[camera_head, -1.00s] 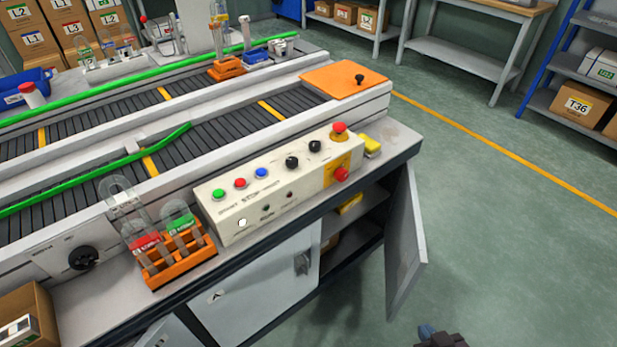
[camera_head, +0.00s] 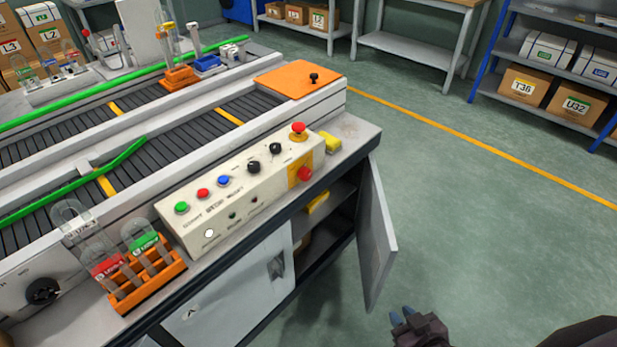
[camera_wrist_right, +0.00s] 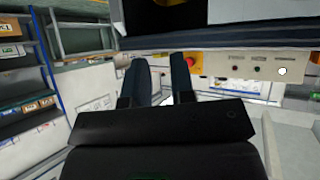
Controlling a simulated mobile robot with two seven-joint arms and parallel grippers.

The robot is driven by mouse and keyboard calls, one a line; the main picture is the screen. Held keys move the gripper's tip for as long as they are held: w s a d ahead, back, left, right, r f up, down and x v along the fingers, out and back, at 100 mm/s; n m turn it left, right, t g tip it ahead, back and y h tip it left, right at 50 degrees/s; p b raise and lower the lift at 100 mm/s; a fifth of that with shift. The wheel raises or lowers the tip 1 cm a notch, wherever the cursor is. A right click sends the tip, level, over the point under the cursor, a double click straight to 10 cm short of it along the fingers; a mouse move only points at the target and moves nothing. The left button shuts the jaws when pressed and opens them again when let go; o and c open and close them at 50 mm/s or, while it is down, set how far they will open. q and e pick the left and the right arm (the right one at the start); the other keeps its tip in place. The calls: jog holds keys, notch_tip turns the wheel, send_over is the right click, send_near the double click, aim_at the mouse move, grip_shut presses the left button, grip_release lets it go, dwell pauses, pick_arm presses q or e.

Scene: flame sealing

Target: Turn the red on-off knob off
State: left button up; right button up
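The red on-off knob (camera_head: 305,174) is on a yellow plate at the right end of the cream control panel (camera_head: 228,211). A red mushroom button (camera_head: 298,130) sits above it on the panel's top. My right gripper (camera_head: 403,315) is low and to the right of the panel, apart from it, over the floor in the head view. In the right wrist view, its two dark fingers (camera_wrist_right: 160,82) are spread with nothing between them. The red knob (camera_wrist_right: 191,62) shows there, partly hidden behind a finger. My left gripper is not in view.
An open grey cabinet door (camera_head: 378,240) sticks out below the panel, between it and my right gripper. An orange rack (camera_head: 148,283) with glass vessels stands left of the panel. A yellow block (camera_head: 329,141) lies beside the panel. Floor at right is clear.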

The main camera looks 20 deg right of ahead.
jog(key=o, duration=0.8)
jog(key=w+t+y+b, duration=0.1)
jog(key=w, duration=0.2)
jog(key=w+a+f+t+y+b, duration=0.1)
jog(key=w, duration=0.3)
jog(key=w+a+f+n+t+b, duration=0.1)
jog(key=w+b, duration=0.1)
jog(key=w, duration=0.2)
jog(key=shift+y, duration=0.4)
jog(key=n+t+y+b, duration=0.4)
jog(key=t+y+b, duration=0.1)
jog(key=y+b, duration=0.35)
send_near(308, 177)
jog(key=x, duration=0.8)
jog(key=shift+w+f, duration=0.15)
jog(key=shift+w+a, duration=0.2)
jog(key=shift+w, duration=0.15)
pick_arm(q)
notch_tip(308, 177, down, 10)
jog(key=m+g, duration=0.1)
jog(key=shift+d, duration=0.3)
pick_arm(e)
jog(key=shift+r, duration=0.25)
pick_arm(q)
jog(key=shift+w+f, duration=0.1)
pick_arm(e)
jog(key=shift+c, duration=0.5)
